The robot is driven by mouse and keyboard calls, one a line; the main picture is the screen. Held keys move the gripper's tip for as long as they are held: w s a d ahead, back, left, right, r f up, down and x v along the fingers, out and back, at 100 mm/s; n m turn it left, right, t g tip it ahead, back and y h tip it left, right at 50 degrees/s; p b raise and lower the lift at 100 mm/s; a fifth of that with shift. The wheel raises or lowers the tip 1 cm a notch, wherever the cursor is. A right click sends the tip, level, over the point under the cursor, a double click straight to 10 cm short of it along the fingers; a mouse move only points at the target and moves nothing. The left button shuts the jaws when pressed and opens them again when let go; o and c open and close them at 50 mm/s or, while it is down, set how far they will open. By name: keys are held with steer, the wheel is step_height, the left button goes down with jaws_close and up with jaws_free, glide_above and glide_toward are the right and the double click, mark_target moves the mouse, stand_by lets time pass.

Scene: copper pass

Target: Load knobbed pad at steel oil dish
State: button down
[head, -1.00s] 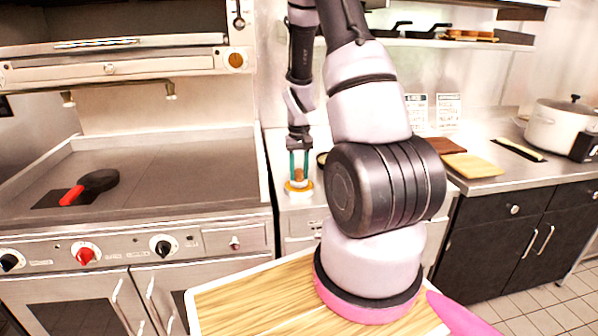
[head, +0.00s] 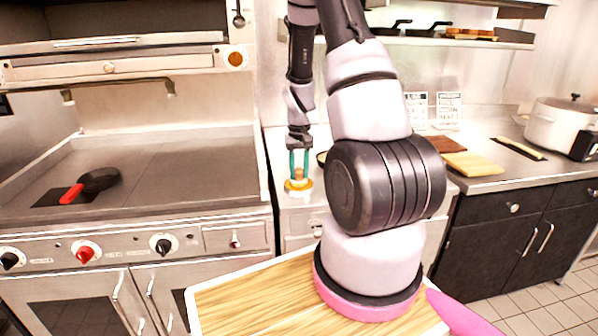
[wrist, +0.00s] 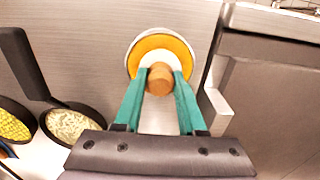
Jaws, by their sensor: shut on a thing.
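The steel oil dish (wrist: 131,52) is round, with yellow-orange oil inside a pale rim. In the head view the dish (head: 298,188) stands on the steel counter right of the griddle. The pad's brown knob (wrist: 160,79) is between my gripper's green fingers (wrist: 160,84), which are shut on it. My gripper also shows in the head view (head: 299,170), pointing down over the dish. A pale part of the pad shows below the knob, overlapping the dish in the wrist view. I cannot tell whether the pad touches the oil; its underside is hidden.
A black pan with a red handle (head: 97,180) lies on the griddle at left. Two black pans with food (wrist: 68,125) sit left of my gripper in the wrist view. A raised steel edge (wrist: 218,105) is close at right. Cutting boards (head: 472,164) lie farther right.

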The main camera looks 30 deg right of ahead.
mark_target(299, 169)
steer(key=shift+r, duration=3.45)
